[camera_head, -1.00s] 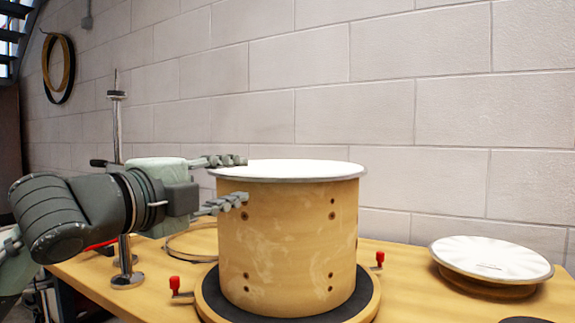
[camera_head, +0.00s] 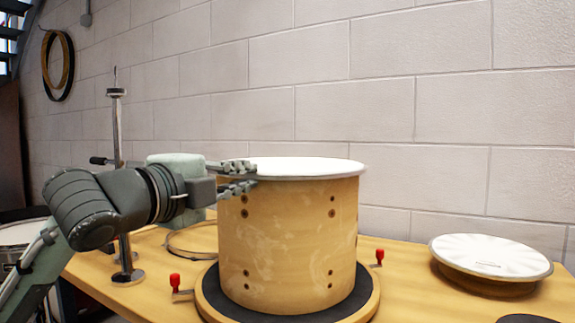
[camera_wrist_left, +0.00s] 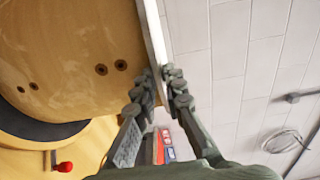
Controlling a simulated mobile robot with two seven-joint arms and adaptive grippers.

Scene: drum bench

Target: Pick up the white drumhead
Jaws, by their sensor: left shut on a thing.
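A white drumhead (camera_head: 300,168) lies on top of the wooden drum shell (camera_head: 288,245). My left gripper (camera_head: 246,175) comes in from the left at the drum's upper left edge. Its fingers are shut on the drumhead's rim, one finger above and one below. In the left wrist view the drumhead (camera_wrist_left: 155,40) shows edge-on as a white strip reaching between the two fingertips (camera_wrist_left: 165,82), beside the shell (camera_wrist_left: 70,50). Another white disc (camera_head: 490,258) lies on a low round base at the right of the bench. My right gripper is not in view.
The shell stands on a dark round turntable (camera_head: 362,303) with red-knobbed clamps (camera_head: 175,282). A metal post (camera_head: 118,150) stands behind my left arm on the wooden bench (camera_head: 410,270). A block wall is behind. Bare bench lies between turntable and disc.

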